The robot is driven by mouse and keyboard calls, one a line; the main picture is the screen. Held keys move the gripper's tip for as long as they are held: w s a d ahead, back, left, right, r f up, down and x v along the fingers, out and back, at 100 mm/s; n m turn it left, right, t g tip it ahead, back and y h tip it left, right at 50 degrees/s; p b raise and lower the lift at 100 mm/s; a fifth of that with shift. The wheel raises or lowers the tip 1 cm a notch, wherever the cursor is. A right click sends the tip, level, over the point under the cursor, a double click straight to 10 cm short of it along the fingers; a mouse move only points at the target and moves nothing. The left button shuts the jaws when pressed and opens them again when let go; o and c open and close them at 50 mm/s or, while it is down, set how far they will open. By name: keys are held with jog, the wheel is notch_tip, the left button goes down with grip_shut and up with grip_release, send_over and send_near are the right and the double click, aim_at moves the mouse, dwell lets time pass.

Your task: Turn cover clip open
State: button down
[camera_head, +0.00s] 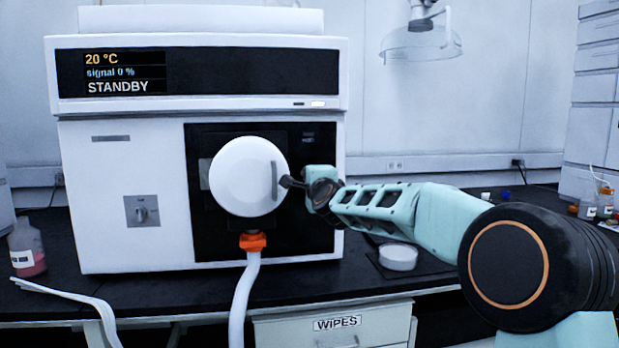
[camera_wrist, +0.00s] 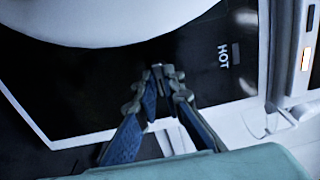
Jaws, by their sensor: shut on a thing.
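The round white cover (camera_head: 240,176) sits on the black front panel (camera_head: 213,230) of the white instrument and looks closed. A grey upright bar (camera_head: 274,181) shows near its right edge. My gripper (camera_head: 288,182) reaches in from the right, its tips at the cover's right edge. In the wrist view my gripper (camera_wrist: 158,72) has its fingertips together on a small grey piece, which I take to be the cover clip (camera_wrist: 157,70). The fingertips hide most of it, and its turn angle cannot be told. The white cover (camera_wrist: 100,18) fills the wrist view's upper left.
An orange fitting (camera_head: 253,241) with a white hose (camera_head: 243,290) hangs below the cover. A white round dish (camera_head: 398,257) stands on the dark bench below my arm. The panel bears a HOT label (camera_wrist: 223,55).

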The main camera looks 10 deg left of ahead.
jog(key=c, duration=2)
grip_release()
jog(key=shift+c, duration=0.2)
jog(key=v, duration=1.2)
